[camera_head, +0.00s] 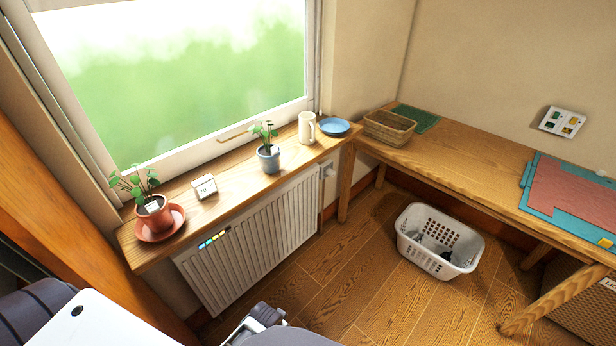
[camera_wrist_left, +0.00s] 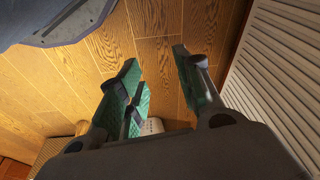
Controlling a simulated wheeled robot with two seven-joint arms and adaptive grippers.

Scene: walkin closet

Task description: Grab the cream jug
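The cream jug (camera_head: 307,128) stands upright on the wooden windowsill shelf (camera_head: 226,190), near its right end in the head view. It is pale, tall and narrow, with its handle side towards the right. My left gripper (camera_wrist_left: 157,68) shows in the left wrist view with its green-padded fingers apart and nothing between them. It is over the wooden floor beside the radiator, away from the jug, which is not in that view. My right gripper is not in view.
A blue-potted plant (camera_head: 269,158) is left of the jug and a blue bowl (camera_head: 334,126) is close on its right. A white clock (camera_head: 204,187) and a terracotta-potted plant (camera_head: 154,212) stand farther left. The radiator (camera_head: 262,236) is below; a white laundry basket (camera_head: 440,241) is on the floor.

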